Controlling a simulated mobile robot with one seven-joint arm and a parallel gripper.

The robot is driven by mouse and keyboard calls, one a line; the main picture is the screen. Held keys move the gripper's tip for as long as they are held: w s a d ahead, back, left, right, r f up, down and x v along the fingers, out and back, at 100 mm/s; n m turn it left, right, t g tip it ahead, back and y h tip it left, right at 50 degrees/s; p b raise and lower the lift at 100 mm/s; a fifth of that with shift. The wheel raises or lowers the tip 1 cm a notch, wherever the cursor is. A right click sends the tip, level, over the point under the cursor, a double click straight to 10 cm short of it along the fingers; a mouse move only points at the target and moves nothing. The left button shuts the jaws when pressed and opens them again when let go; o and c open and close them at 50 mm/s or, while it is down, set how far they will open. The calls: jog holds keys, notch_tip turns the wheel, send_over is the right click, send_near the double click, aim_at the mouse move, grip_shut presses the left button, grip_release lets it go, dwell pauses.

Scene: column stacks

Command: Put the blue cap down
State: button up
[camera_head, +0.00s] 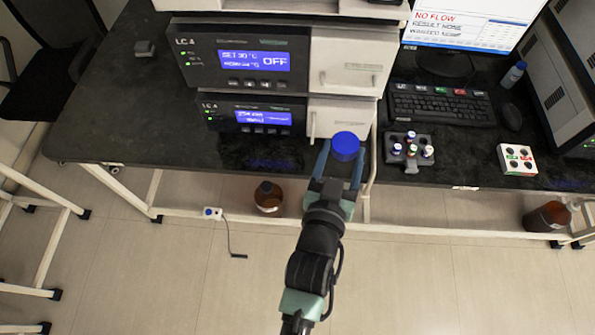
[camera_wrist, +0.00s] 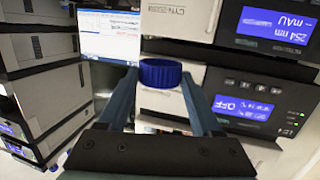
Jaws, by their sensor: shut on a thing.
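The blue cap (camera_head: 346,146) is round with a ribbed rim and is held between my gripper's fingertips. It also shows in the wrist view (camera_wrist: 160,73), between the two blue fingers. My gripper (camera_head: 343,152) is shut on the cap, in front of the lower instrument's right side, near the front edge of the dark bench. I cannot tell how high the cap is above the bench.
Stacked LC instruments (camera_head: 246,112) stand behind and left of my gripper. A grey vial rack (camera_head: 393,157), a keyboard (camera_head: 441,106) and a white button box (camera_head: 517,159) are to the right. Brown bottles stand below.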

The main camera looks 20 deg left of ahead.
jog(key=w+a+f+y+b, duration=0.1)
jog(key=w+a+f+b, duration=0.1)
jog(key=w+a+b, duration=0.35)
jog(key=n+y+b, duration=0.2)
jog(key=b, duration=0.7)
send_over(291, 169)
jog(key=shift+g, duration=0.3)
notch_tip(291, 169, down, 17)
jog(key=b, duration=0.4)
jog(key=shift+f, duration=0.1)
jog(key=shift+f+b, duration=0.15)
jog(key=shift+b, duration=0.15)
jog(key=o, duration=1.3)
